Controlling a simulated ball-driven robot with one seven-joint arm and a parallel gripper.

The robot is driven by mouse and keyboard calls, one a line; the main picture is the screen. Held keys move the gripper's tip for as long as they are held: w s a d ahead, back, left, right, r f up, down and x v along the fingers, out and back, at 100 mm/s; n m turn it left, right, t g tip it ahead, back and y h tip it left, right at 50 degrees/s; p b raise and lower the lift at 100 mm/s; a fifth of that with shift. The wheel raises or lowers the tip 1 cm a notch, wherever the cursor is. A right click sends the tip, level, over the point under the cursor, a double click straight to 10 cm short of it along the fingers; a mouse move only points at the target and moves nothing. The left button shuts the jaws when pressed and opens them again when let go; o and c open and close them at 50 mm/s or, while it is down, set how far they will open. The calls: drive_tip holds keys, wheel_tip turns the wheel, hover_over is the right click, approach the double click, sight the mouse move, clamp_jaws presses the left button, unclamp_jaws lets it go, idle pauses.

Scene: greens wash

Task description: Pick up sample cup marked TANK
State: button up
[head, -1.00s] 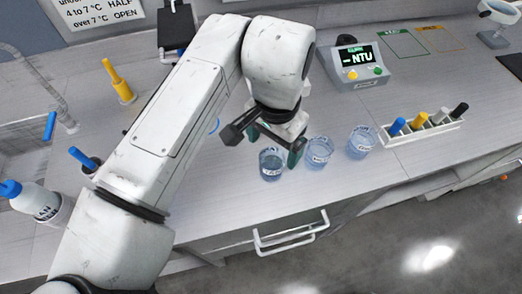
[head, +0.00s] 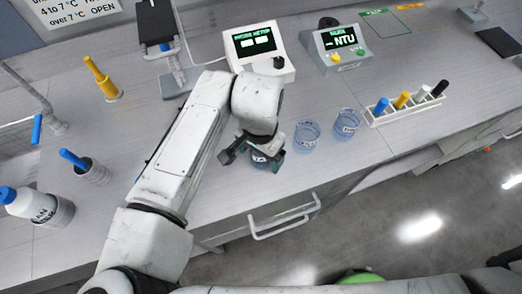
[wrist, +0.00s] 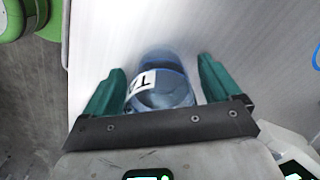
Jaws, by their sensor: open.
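The sample cup with the label starting "TA" (wrist: 158,82) is clear and bluish. In the wrist view it sits between the two green fingers of my gripper (wrist: 160,72), with a gap visible on both sides. The rest of its label is cut off from sight. In the head view this cup (head: 259,160) is mostly hidden under my gripper (head: 257,157), at the left end of a row of cups on the bench. My gripper is open, its fingers on either side of the cup. I cannot tell how far down they reach.
Two similar cups, a middle one (head: 306,136) and a right one (head: 347,123), stand to the right of my gripper. A white rack (head: 410,109) with coloured sticks lies beyond them. The NTU meter (head: 340,48) and another display box (head: 257,50) stand behind. The bench's front edge is close.

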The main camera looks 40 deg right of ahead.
drive_tip(key=c, duration=1.1)
drive_tip(key=shift+r, duration=0.2)
drive_tip(key=shift+r+b, duration=0.45)
drive_tip(key=shift+r, duration=0.55)
drive_tip(key=shift+s+a+r+b, duration=0.45)
drive_tip(key=shift+s+a+r, duration=0.3)
drive_tip(key=shift+s+r, duration=1.25)
drive_tip(key=shift+s+a+r+b, duration=0.45)
drive_tip(key=shift+s+a+r, duration=0.3)
drive_tip(key=shift+s+r, duration=1.2)
drive_tip(key=shift+s+a+r+b, duration=0.6)
drive_tip(key=shift+s+r, duration=0.75)
drive_tip(key=shift+s, duration=1.25)
